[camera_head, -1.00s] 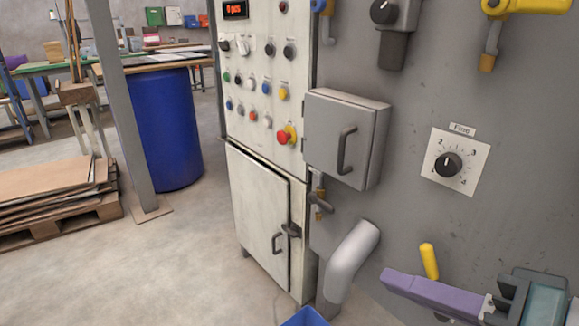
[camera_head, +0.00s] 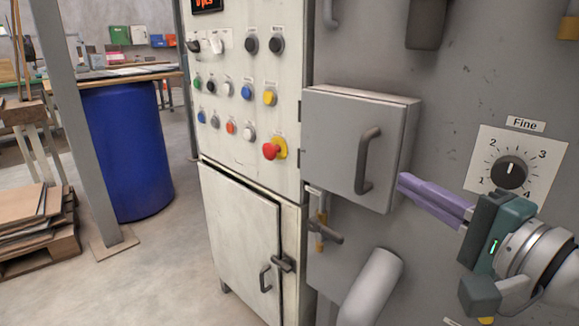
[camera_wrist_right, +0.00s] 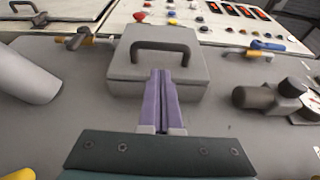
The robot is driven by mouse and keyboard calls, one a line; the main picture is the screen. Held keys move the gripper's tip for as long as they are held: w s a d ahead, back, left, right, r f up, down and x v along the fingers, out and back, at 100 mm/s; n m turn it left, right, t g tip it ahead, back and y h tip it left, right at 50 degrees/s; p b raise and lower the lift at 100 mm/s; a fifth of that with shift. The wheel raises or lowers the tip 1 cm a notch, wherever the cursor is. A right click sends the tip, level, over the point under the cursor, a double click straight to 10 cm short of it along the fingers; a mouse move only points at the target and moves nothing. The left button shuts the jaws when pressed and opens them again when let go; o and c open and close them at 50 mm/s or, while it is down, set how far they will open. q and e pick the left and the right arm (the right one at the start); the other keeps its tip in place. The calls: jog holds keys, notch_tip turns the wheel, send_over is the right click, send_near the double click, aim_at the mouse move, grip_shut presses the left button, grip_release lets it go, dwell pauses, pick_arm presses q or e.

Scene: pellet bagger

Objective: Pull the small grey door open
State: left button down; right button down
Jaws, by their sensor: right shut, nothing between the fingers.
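The small grey door (camera_head: 340,148) is the front of a box on the grey machine panel, and it looks closed. It has a dark grey bar handle (camera_head: 366,160) near its right edge. My right gripper (camera_head: 404,182), with purple fingers, points at the right side of the box, a little right of the handle. Its fingers are together and empty. In the right wrist view the door's box (camera_wrist_right: 124,72) lies just beyond the fingertips (camera_wrist_right: 159,74), with the handle (camera_wrist_right: 166,46) beyond them. I cannot tell whether the tips touch the box. My left gripper is out of view.
A dial labelled Fine (camera_head: 510,172) is behind my right gripper. A valve lever (camera_head: 322,230) and a pale pipe (camera_head: 372,288) are below the box. A button panel with a red stop button (camera_head: 271,151) and a white cabinet door (camera_head: 243,235) are to the left.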

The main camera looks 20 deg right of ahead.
jog(key=shift+w+a+b, duration=0.15)
jog(key=shift+w+b, duration=0.15)
jog(key=shift+w, duration=2.4)
jog(key=shift+r, duration=0.1)
